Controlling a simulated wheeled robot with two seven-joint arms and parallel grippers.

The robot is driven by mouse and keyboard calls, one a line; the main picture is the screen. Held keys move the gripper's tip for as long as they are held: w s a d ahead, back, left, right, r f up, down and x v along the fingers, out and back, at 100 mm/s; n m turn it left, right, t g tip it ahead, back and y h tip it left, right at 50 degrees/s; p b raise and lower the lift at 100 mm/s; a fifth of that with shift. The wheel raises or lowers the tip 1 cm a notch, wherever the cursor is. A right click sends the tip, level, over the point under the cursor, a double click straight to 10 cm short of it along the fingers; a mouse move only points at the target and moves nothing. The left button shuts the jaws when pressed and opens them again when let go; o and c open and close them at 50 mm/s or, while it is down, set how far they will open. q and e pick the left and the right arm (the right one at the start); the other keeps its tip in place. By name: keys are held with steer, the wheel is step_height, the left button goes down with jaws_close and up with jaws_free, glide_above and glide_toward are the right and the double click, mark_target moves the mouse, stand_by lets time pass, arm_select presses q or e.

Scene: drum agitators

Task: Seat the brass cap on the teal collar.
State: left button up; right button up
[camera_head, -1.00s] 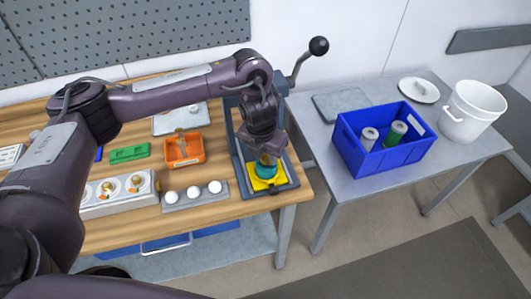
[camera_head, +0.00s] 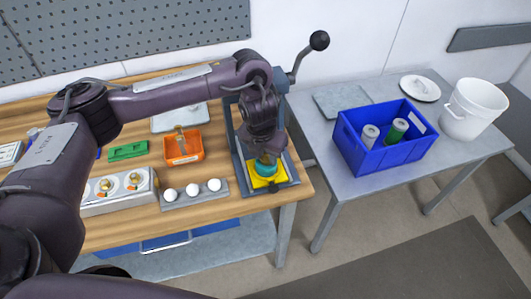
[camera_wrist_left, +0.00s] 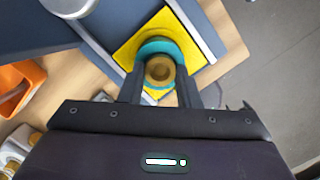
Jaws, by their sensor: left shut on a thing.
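The brass cap (camera_wrist_left: 160,70) is round and sits between the two fingers of my left gripper (camera_wrist_left: 160,88), which is shut on it. In the left wrist view, the cap lies over the middle of the teal collar (camera_wrist_left: 157,48). The teal collar also shows in the head view (camera_head: 265,169), standing on a yellow plate (camera_head: 268,184), with my left gripper (camera_head: 268,157) directly above it. The fingers hide much of the cap in the head view, so I cannot tell whether it touches the collar. My right gripper is not in view.
A lever press (camera_head: 306,55) with a black knob stands behind the collar. To the left are an orange bin (camera_head: 184,158), a strip with white balls (camera_head: 193,200) and a white block (camera_head: 120,200) with brass parts. A blue crate (camera_head: 390,157) stands on the grey table.

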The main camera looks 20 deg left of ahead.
arm_select(q)
steer(key=shift+f, duration=0.15)
steer(key=o, duration=1.1)
steer(key=shift+c, duration=0.2)
step_height(320, 180, up, 8)
steer(key=s, duration=0.1)
steer(key=shift+a+f+p, duration=0.15)
steer(key=shift+p, duration=0.3)
steer(key=shift+s, duration=0.1)
